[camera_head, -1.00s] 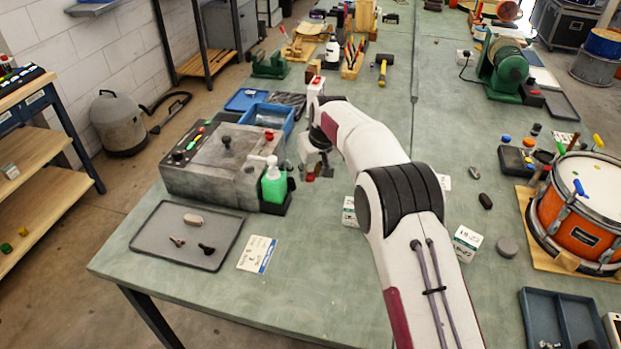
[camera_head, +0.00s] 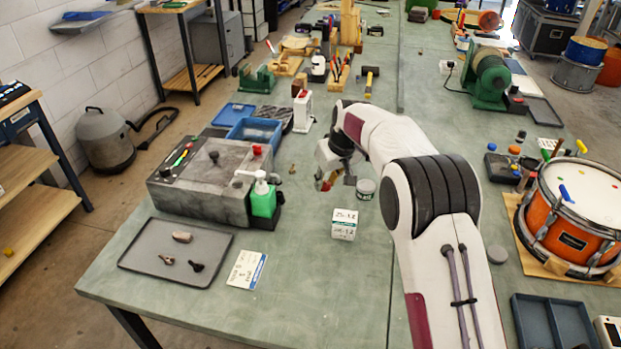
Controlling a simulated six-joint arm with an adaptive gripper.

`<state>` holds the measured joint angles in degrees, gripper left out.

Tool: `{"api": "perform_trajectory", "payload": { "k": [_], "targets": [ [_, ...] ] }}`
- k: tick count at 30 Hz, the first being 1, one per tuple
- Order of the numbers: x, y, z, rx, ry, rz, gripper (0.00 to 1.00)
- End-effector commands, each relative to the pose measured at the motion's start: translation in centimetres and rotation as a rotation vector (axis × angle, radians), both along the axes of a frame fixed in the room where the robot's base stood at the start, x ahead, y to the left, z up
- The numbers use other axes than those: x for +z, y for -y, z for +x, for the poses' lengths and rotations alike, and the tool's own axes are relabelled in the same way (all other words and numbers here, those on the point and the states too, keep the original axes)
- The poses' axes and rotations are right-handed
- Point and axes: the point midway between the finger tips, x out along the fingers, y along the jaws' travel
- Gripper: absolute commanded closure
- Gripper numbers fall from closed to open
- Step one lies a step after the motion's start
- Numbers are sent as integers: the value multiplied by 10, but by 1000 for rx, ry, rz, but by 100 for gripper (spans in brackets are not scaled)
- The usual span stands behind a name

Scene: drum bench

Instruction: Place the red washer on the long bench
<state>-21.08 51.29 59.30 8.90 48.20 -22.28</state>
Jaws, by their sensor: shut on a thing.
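My gripper (camera_head: 331,181) is in the middle of the picture, low over the long bench (camera_head: 300,275), which has a pale green top. It is shut on a small red piece (camera_head: 325,186), which I take to be the red washer. Only a little of it shows at the fingertips, and its ring shape is too small to make out. I cannot tell whether it touches the bench top.
A round tin (camera_head: 365,188) stands close right of my gripper, and a white labelled box (camera_head: 344,224) stands nearer. A grey block (camera_head: 198,185) with a green bottle (camera_head: 263,200) is at left. Bare bench lies in front of the box.

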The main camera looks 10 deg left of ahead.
Motion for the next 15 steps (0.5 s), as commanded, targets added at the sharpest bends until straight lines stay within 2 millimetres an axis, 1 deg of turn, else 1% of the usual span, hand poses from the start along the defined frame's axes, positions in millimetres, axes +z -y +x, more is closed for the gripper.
{"api": "perform_trajectory", "payload": {
  "k": [1,6,12,15],
  "targets": [
    [1,12,0,-4,-1,0,84],
    [0,50,0,-4,-1,0,84],
    [0,87,0,-4,-1,0,84],
    [0,100,0,-3,-1,1,84]
  ]
}}
